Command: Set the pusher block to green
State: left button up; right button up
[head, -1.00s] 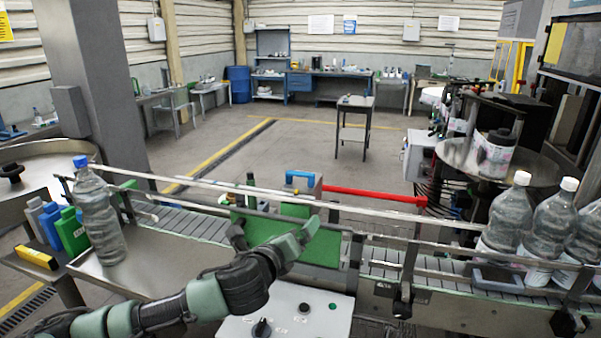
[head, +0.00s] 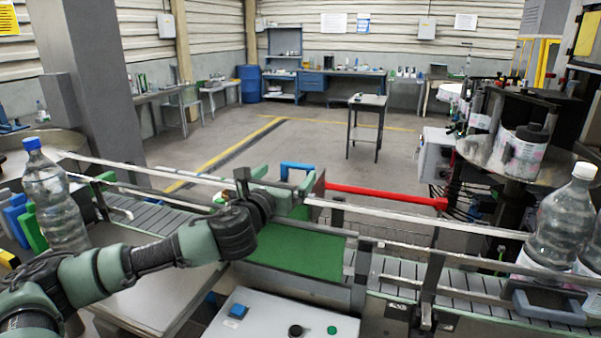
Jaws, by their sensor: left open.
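My left gripper (head: 268,186) is open, reaching over the conveyor from the left. Its fingers are just left of a blue handle (head: 298,167) on a block with a dark reddish side (head: 319,187); I cannot tell whether they touch it. A red rod (head: 385,195) runs right from that block. A green plate (head: 300,252) lies in front of it across the conveyor. My right gripper is not in view.
A clear bottle with a blue cap (head: 55,200) stands at left. Clear bottles with white caps (head: 563,220) stand on the conveyor (head: 400,275) at right. Metal guide rails (head: 430,218) run along it. A control box (head: 280,318) with knobs is in front.

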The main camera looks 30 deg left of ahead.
aim_at(296, 166)
pick_arm(q)
jog(key=p+x, duration=0.1)
jog(key=x, duration=0.2)
jog(key=p+x, duration=0.1)
jog(key=x, duration=0.3)
jog(key=shift+w+f+p, duration=0.2)
jog(key=shift+f+p, duration=0.05)
jog(key=shift+p, duration=0.1)
jog(key=shift+w+a+f, duration=0.2)
jog(key=shift+w, duration=0.4)
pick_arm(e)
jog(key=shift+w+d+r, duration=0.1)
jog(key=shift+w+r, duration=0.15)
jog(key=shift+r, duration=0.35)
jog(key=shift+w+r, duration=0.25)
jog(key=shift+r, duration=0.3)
pick_arm(q)
jog(key=shift+s, duration=0.1)
